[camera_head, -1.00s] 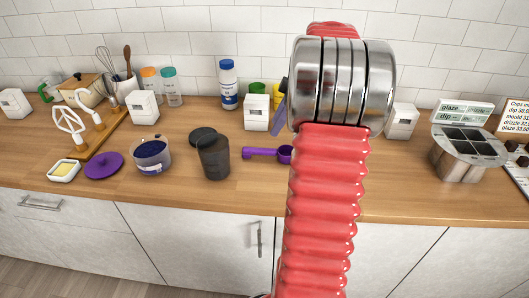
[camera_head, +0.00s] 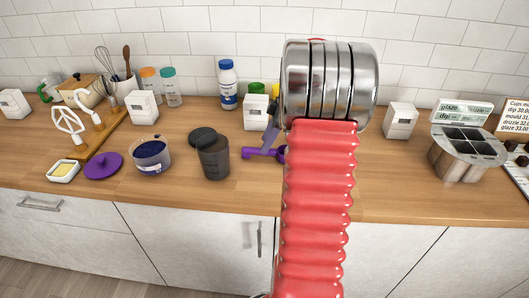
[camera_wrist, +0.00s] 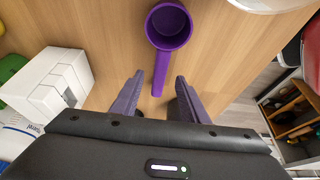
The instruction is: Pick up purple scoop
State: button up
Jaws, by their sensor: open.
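The purple scoop lies on the wooden counter. In the wrist view its round cup (camera_wrist: 169,27) is at the top centre, and its handle runs down toward my gripper (camera_wrist: 153,90). My gripper is open, with one finger on each side of the handle's end and a gap on both sides. In the head view the scoop (camera_head: 262,153) shows only in part, between the dark grey cup and my red arm. My arm hides its right part, and a piece of my gripper (camera_head: 270,136) shows just above it.
A dark grey cup (camera_head: 214,160) stands left of the scoop on the counter (camera_head: 240,190). A white box (camera_head: 255,111) and a white-and-blue bottle (camera_head: 228,86) stand behind. A purple lid (camera_head: 103,165) and a blue-filled tub (camera_head: 151,155) are further left. A steel holder (camera_head: 468,150) stands at right.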

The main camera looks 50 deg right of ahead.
aim_at(268, 154)
jog(key=shift+x, duration=2.45)
grip_shut()
